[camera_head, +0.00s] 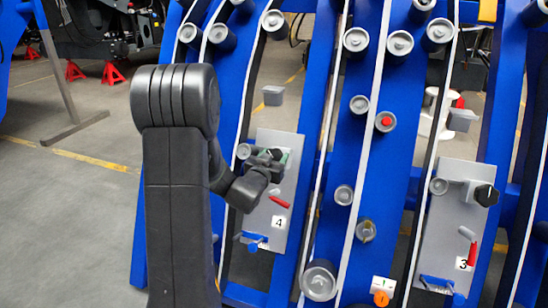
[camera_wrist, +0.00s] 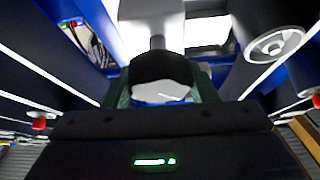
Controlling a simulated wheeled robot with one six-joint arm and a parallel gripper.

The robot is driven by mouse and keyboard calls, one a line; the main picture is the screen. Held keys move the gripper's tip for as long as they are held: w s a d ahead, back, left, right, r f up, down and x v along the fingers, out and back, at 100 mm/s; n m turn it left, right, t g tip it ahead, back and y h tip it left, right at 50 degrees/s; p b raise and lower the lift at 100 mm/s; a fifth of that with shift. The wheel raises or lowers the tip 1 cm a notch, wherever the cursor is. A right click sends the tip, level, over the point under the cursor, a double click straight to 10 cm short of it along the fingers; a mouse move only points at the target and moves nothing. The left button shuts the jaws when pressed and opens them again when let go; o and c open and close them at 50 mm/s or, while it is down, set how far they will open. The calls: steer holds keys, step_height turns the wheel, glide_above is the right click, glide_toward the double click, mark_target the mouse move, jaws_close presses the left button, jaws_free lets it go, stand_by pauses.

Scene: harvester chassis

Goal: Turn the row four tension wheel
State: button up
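The row four tension wheel is a black knob (camera_wrist: 160,70) on a grey shaft. It sits on the grey plate (camera_head: 268,222) marked 4, left of centre in the head view. My gripper (camera_head: 272,160) is at this wheel, its fingers reaching toward the plate's upper part and hiding much of the knob. In the wrist view, the dark green fingers (camera_wrist: 163,88) stand on either side of the knob, very close to its edges. I cannot tell whether they press on it. A red-handled lever (camera_head: 279,202) is below the gripper on the same plate.
A similar plate (camera_head: 453,225) marked 3, with its own black knob (camera_head: 486,195) and red lever (camera_head: 471,252), stands at the right. Blue frames with grey rollers (camera_head: 355,40) surround both plates. Open grey floor (camera_head: 70,220) lies at the left.

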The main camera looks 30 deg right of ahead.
steer(key=shift+c, duration=1)
steer(key=shift+m, duration=0.4)
steer(key=m+g, duration=0.1)
steer(key=m, duration=0.1)
steer(key=shift+m+g+h, duration=0.3)
steer(key=shift+h, duration=0.1)
steer(key=m+g+p, duration=0.1)
steer(key=m, duration=0.1)
steer(key=m+g, duration=0.1)
steer(key=m, duration=0.1)
steer(key=shift+r+m+h+p, duration=0.2)
steer(key=shift+m+h+p, duration=0.1)
steer(key=shift+p, duration=0.1)
steer(key=m+g+p, duration=0.2)
steer(key=m, duration=0.1)
steer(key=shift+s+m+g, duration=0.1)
steer(key=shift+m+g, duration=0.2)
steer(key=shift+m, duration=0.1)
steer(key=shift+f+m+g+p, duration=0.2)
steer(key=shift+m+g+p, duration=0.4)
steer(key=shift+m, duration=0.6)
